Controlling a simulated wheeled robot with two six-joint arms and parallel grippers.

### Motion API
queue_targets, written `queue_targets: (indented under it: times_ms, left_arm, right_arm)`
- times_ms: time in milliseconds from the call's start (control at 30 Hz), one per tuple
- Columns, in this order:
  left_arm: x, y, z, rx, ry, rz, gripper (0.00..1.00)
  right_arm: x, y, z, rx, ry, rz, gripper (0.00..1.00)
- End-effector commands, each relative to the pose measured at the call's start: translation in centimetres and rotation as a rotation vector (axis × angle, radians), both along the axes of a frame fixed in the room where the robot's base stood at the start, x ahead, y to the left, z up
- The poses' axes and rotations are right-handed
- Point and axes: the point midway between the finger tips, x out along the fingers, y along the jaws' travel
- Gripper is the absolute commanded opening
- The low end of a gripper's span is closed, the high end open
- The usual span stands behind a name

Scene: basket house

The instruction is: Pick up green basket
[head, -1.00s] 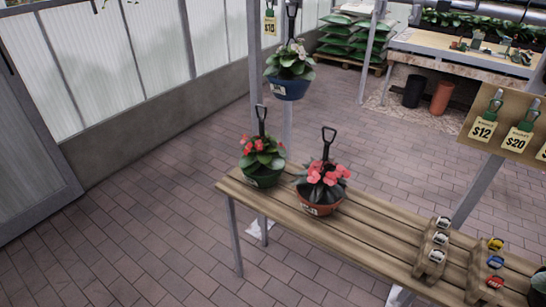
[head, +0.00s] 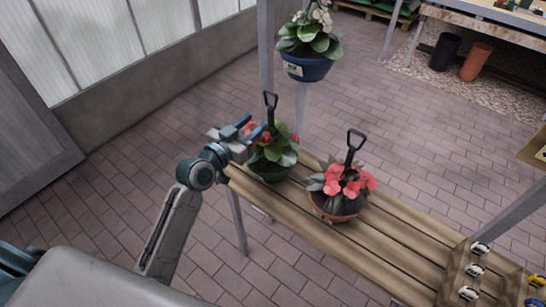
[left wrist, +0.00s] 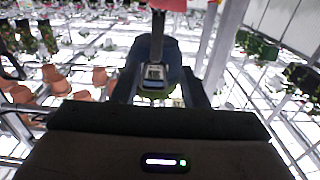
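The green basket (head: 270,172) stands at the left end of the slatted wooden bench, with leaves, red flowers and an upright black handle (head: 270,108). My left gripper (head: 255,127) reaches in from the left, level with the flowers and close to the handle. Its blue fingers are apart, so it looks open. In the left wrist view the two dark fingers stand apart on either side of a dark upright part (left wrist: 157,45). I cannot tell whether they touch the handle. My right gripper is not in view.
An orange-brown basket (head: 335,213) with pink-red flowers stands right of the green one on the bench (head: 390,235). A blue basket (head: 307,68) hangs by the post behind. Wooden racks with small items (head: 470,270) sit at lower right. Brick floor is clear on the left.

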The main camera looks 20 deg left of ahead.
Motion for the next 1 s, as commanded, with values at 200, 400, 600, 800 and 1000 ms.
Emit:
queue_targets:
  times_ms: [200,400,600,800,1000]
  left_arm:
    - [2.1,-0.8,0.0,-0.001,0.001,0.001,0.4]
    - [4.2,-2.1,0.1,-0.004,0.003,0.001,0.4]
    - [6.5,-3.1,-0.1,-0.002,0.002,0.002,0.4]
    - [6.8,-3.2,-0.3,0.001,0.002,0.002,0.4]
    - [6.8,-3.2,-0.3,0.001,0.002,0.002,0.16]
  right_arm:
    - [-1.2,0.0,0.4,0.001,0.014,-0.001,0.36]
    - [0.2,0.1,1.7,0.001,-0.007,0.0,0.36]
    - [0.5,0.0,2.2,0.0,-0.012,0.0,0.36]
    - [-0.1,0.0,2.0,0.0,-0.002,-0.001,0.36]
    - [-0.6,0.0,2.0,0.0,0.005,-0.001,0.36]
